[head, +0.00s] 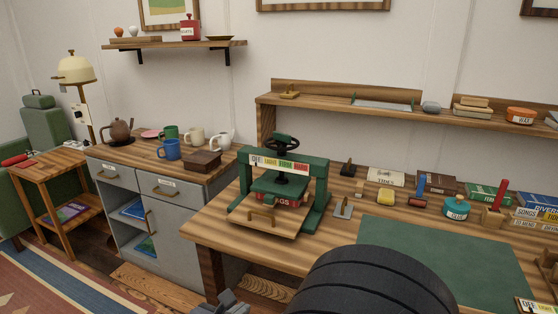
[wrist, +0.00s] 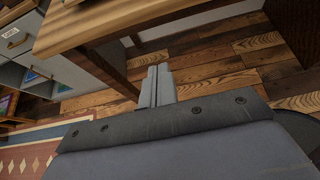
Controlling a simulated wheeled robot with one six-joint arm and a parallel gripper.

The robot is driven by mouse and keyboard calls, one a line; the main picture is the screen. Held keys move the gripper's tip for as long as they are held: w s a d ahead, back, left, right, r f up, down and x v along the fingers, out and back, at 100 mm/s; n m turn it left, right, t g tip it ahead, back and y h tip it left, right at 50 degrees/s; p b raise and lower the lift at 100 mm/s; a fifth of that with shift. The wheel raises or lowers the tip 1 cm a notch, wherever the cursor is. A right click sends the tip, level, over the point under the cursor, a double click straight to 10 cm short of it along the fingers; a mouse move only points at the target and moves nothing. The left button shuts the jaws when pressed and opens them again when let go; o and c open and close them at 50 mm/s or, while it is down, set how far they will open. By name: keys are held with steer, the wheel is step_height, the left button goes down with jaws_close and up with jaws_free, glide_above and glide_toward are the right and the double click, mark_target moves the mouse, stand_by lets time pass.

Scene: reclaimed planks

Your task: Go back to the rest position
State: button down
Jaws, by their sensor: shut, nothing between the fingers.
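My gripper (head: 228,304) shows at the bottom edge of the head view, in front of the workbench (head: 205,234) and below its top. In the wrist view my gripper (wrist: 158,72) has its two fingers together, with nothing between them. It hangs over the plank floor (wrist: 210,68), beside the bench edge. My dark arm link covers part of the bench's front in the head view.
A green press (head: 318,190) stands on the bench's left end, near a green mat (head: 430,255). Books, jars and small tools line the back. A grey cabinet (head: 180,215) with mugs and teapots stands to the left. Open floor and a patterned rug (head: 70,280) lie at lower left.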

steer(key=v, duration=0.4)
steer(key=shift+s+a+r+p, duration=0.1)
steer(key=shift+s+r+p, duration=0.05)
steer(key=shift+s+p, duration=0.15)
